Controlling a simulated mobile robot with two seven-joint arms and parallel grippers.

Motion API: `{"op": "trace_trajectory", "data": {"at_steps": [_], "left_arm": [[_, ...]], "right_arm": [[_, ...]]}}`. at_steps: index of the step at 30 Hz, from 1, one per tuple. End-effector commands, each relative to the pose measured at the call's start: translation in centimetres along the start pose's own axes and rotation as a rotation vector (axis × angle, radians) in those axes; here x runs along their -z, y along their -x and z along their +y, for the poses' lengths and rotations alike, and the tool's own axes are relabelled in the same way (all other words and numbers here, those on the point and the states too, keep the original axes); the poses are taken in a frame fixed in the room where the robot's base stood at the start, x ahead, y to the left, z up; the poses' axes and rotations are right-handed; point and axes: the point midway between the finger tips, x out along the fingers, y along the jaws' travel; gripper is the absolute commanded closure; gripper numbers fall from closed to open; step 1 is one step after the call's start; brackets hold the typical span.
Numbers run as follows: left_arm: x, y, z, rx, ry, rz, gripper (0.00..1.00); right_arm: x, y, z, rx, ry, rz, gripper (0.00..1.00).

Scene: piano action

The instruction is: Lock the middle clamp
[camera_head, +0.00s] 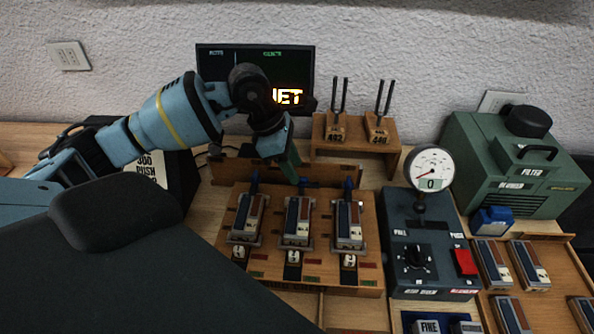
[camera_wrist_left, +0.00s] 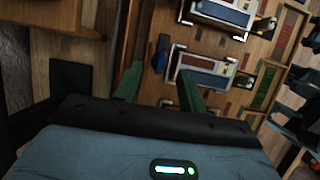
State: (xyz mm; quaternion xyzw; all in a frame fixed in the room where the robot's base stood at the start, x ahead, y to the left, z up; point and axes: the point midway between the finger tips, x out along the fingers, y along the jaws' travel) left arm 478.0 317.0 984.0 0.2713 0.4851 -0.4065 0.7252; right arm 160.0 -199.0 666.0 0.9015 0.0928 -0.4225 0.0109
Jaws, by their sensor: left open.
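The wooden board (camera_head: 272,268) holds three block units in a row, each with a blue-tipped clamp lever behind it. The middle clamp (camera_head: 303,184) stands behind the middle unit (camera_head: 297,222). My left gripper (camera_head: 291,168) reaches down just behind the middle unit, close to the middle lever and partly covering that area. In the left wrist view, the green fingers (camera_wrist_left: 160,92) are spread apart with nothing seen gripped between them. A blue lever (camera_wrist_left: 162,50) is just beyond the fingers there; I cannot tell which clamp it belongs to. My right gripper is out of view.
The left clamp (camera_head: 255,184) and right clamp (camera_head: 348,187) flank the middle one. A wooden stand with two tuning forks (camera_head: 358,128) and a dark screen (camera_head: 222,62) are behind. A box with a gauge (camera_head: 432,168) stands to the right.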

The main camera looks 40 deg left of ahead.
Motion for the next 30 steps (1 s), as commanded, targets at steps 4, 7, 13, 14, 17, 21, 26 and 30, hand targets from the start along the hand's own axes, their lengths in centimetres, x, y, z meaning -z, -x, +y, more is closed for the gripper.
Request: {"op": "trace_trajectory", "data": {"at_steps": [4, 7, 13, 14, 17, 21, 26, 30], "left_arm": [[-0.1, -1.7, 0.0, 0.001, 0.0, -0.001, 0.59], [0.0, -2.4, 0.0, 0.0, 0.001, 0.0, 0.59], [0.0, -2.7, 0.0, -0.001, 0.0, 0.0, 0.59], [0.0, -2.7, 0.0, -0.001, 0.0, 0.0, 0.59], [0.0, -2.7, 0.0, -0.001, 0.0, 0.0, 0.59], [0.0, -2.7, 0.0, -0.001, 0.0, 0.0, 0.78], [0.0, -2.7, 0.0, -0.001, 0.0, 0.0, 0.99], [0.0, -2.7, 0.0, 0.0, -0.002, 0.0, 1.0]], "right_arm": [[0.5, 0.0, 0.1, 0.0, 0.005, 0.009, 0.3], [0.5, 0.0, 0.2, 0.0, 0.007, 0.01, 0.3], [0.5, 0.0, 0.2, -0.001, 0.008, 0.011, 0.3], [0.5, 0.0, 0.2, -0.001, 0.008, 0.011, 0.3], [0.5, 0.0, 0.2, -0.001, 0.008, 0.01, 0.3], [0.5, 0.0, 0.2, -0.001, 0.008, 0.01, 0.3], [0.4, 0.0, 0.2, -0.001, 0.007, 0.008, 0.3], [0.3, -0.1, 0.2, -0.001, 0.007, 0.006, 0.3]]}}
